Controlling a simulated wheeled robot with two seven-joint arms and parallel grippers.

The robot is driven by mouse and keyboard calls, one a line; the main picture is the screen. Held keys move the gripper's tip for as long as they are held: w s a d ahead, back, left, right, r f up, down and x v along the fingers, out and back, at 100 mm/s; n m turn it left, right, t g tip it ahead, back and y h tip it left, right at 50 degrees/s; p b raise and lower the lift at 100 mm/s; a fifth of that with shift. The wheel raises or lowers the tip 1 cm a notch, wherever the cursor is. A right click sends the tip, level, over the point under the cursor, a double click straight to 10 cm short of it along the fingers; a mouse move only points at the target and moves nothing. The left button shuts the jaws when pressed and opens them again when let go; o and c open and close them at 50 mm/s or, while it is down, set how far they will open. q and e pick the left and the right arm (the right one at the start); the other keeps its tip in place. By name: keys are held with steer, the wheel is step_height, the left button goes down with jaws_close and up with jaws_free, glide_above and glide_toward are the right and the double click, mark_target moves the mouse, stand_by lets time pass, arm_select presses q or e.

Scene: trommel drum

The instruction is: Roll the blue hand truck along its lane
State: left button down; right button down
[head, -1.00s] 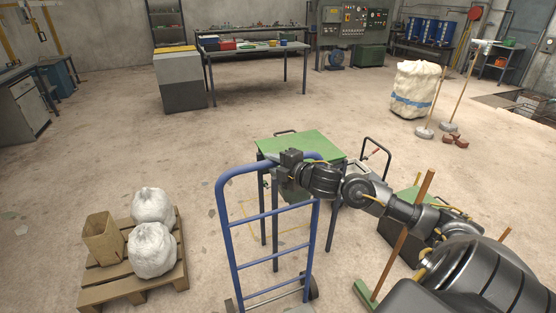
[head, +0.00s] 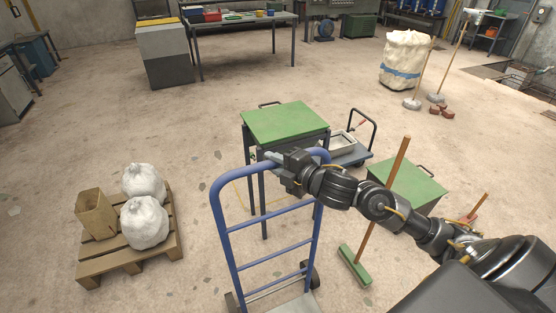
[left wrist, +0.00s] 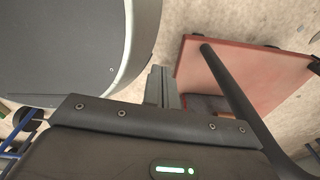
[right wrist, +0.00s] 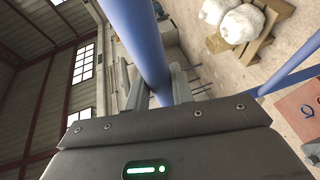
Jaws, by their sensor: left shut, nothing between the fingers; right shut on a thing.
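The blue hand truck (head: 231,230) stands upright at the lower middle of the head view, its wheels and plate at the bottom edge. My right gripper (head: 277,160) is shut on the curved top bar of its frame. In the right wrist view the blue tube (right wrist: 140,45) runs between the fingers of the right gripper (right wrist: 158,90). My left gripper (left wrist: 161,85) shows only in the left wrist view, shut and empty. No lane marking is clear beside the truck.
A pallet (head: 125,262) with two white sacks and a paper bag is at left. A green-topped table (head: 285,122) stands just behind the truck. A flat cart (head: 352,152), a green-topped box (head: 415,180) and a broom (head: 355,268) are to the right. Floor between pallet and truck is clear.

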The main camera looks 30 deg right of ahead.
steer(key=shift+s+a+f, duration=0.1)
steer(key=shift+f, duration=0.15)
steer(key=c, duration=1.5)
jaws_free()
steer(key=shift+c, duration=0.2)
steer(key=o, duration=0.3)
steer(key=shift+s+r, duration=0.2)
steer(key=shift+s, duration=0.05)
steer(key=shift+o, duration=0.2)
steer(key=shift+w, duration=0.1)
steer(key=shift+s+d, duration=0.2)
steer(key=shift+s, duration=0.05)
arm_select(q)
step_height(320, 180, up, 3)
steer(key=p, duration=0.2)
steer(key=shift+f+p, duration=0.2)
steer(key=shift+p, duration=0.15)
arm_select(e)
steer(key=v, duration=1)
steer(key=shift+r, duration=0.2)
arm_select(q)
steer(key=shift+s, duration=0.1)
arm_select(e)
steer(key=shift+s, duration=0.15)
